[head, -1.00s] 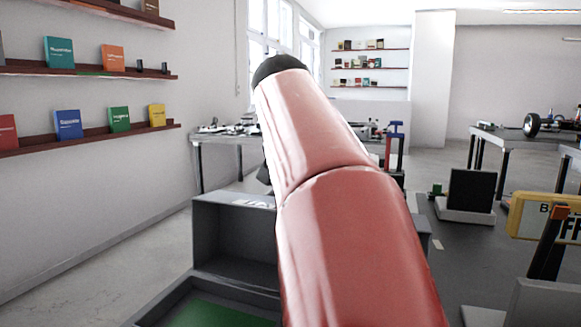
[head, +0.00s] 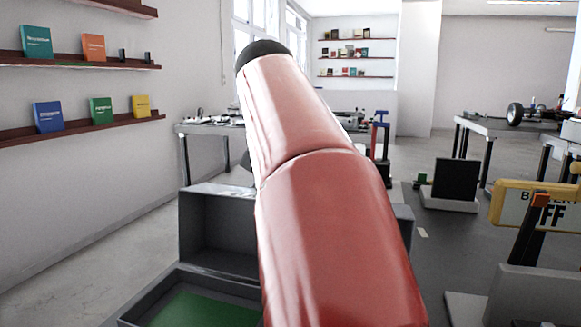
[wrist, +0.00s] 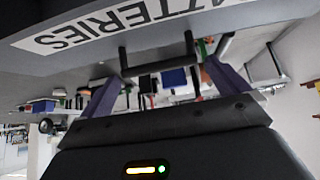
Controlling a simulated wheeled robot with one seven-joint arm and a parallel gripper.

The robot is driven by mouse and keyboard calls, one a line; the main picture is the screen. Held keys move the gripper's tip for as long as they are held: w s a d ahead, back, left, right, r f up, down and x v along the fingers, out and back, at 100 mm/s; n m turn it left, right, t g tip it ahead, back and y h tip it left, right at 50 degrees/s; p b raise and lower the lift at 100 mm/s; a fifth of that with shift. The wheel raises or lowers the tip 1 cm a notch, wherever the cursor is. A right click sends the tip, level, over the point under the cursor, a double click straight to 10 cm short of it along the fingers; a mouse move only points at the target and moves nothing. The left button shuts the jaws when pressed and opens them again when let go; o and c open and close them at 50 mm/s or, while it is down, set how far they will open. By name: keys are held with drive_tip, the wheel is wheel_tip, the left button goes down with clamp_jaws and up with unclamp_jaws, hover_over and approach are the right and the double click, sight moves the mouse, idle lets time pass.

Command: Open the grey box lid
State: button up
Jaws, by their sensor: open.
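The grey box shows in the head view to the left of my arm. A tray-like part with a green floor lies in front, its rim (head: 150,300) visible. Behind it stands a hollow grey part (head: 215,232) facing me; whether it is the lid I cannot tell. In the wrist view, a grey surface (wrist: 40,62) has an upside-down "BATTERIES" label (wrist: 120,24) and a dark bar handle (wrist: 158,64). My gripper (wrist: 163,72) is open, its purple fingers on either side of the handle. Contact cannot be told.
A black panel on a grey base (head: 455,183) and a yellow-framed sign (head: 520,207) stand to the right on a dark surface. A table (head: 205,130) stands behind the box. Wall shelves (head: 80,129) hold books at left. Floor (head: 60,245) at left is clear.

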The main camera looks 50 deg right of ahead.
drive_tip(key=v, duration=0.7)
drive_tip(key=shift+r, duration=0.2)
drive_tip(key=shift+s+a, duration=0.1)
drive_tip(key=shift+a, duration=0.1)
